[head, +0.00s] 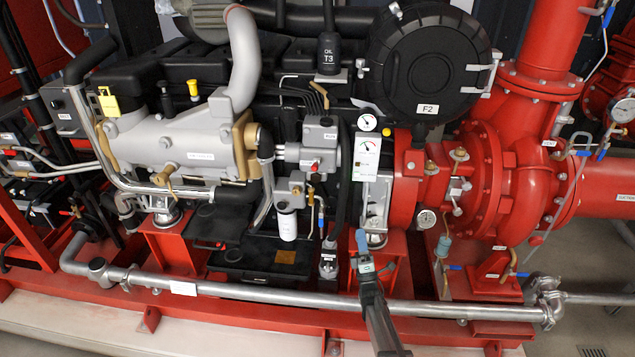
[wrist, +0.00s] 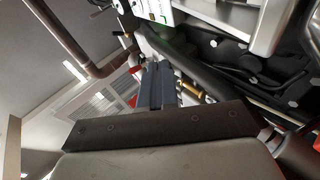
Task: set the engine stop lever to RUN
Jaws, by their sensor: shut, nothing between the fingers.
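My gripper (head: 361,238) is in front of the engine's lower right part, below a white label panel (head: 367,160) with a round dial and small coloured marks. Its blue fingers are together with nothing between them. They also show in the wrist view (wrist: 158,82), pointing up past the dark gripper body. I cannot tell for sure which part is the engine stop lever. A grey box (head: 320,140) with a small red part stands left of the panel, apart from the fingers. No RUN marking is legible.
A grey pipe (head: 300,298) runs low across the front, behind my arm. A white filter (head: 287,224) hangs left of my gripper. The red pump casing (head: 520,170) stands at the right. A black hose (wrist: 185,65) passes close to the fingers in the wrist view.

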